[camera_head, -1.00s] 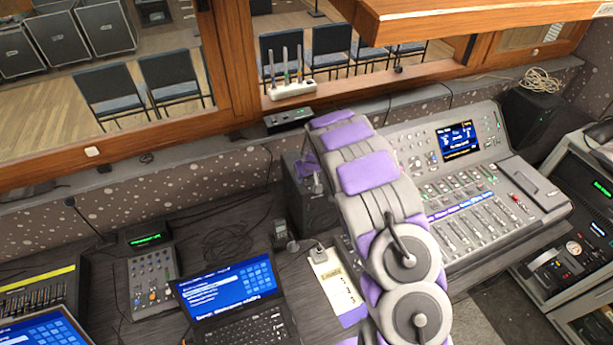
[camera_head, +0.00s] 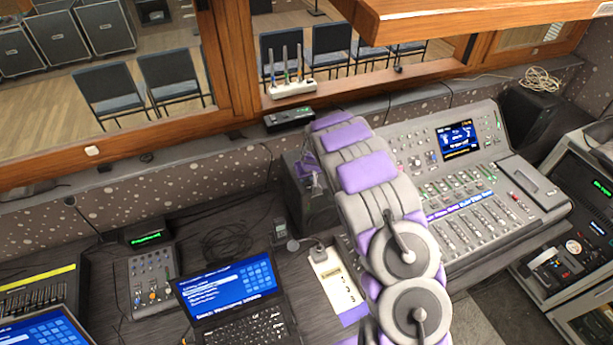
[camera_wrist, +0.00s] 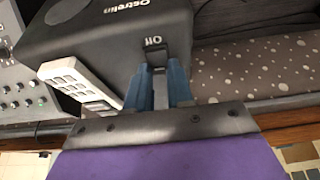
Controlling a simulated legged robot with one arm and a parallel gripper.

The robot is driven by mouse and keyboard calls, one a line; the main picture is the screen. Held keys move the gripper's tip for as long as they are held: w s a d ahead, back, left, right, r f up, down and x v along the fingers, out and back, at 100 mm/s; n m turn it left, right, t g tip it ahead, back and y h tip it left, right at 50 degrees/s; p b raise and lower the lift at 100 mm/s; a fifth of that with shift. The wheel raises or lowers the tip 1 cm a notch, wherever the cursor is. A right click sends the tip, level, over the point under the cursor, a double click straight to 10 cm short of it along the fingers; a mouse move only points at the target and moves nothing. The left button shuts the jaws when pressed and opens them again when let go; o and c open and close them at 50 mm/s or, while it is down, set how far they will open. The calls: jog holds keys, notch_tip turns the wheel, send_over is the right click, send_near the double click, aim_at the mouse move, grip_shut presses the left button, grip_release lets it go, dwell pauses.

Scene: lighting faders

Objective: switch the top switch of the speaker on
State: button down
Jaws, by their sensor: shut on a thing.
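The speaker (camera_wrist: 95,35) is a dark box with upside-down lettering in the wrist view. It also shows in the head view (camera_head: 318,212), standing on the desk, partly behind my arm. A short white label that seems to read "Off" is on it, just beyond my fingertips. My gripper (camera_wrist: 161,75) has its two blue fingers shut on the top switch at that label. The switch is mostly hidden between the fingertips, so its position cannot be told.
A pale keypad-like block (camera_wrist: 75,78) is close left of the fingers in the wrist view. The mixing console (camera_head: 465,185) is right of my arm. The laptop (camera_head: 230,290) and small mixer (camera_head: 150,280) are left. The wooden window ledge (camera_head: 330,92) runs behind.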

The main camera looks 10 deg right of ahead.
jog(key=shift+g+p, duration=0.3)
jog(key=shift+p, duration=0.1)
jog(key=shift+w+r+p, duration=0.15)
jog(key=shift+w+p, duration=0.05)
jog(key=shift+p, duration=0.1)
jog(key=shift+a+g, duration=0.1)
jog(key=shift+g, duration=0.3)
jog(key=shift+w+a+f+g+b, duration=0.1)
jog(key=shift+w+f+g+b, duration=0.1)
jog(key=shift+f+g+b, duration=0.3)
jog(key=shift+r+b, duration=0.2)
jog(key=shift+b, duration=0.2)
jog(key=shift+r, duration=0.15)
jog(key=c, duration=1)
grip_release()
jog(key=shift+h, duration=0.3)
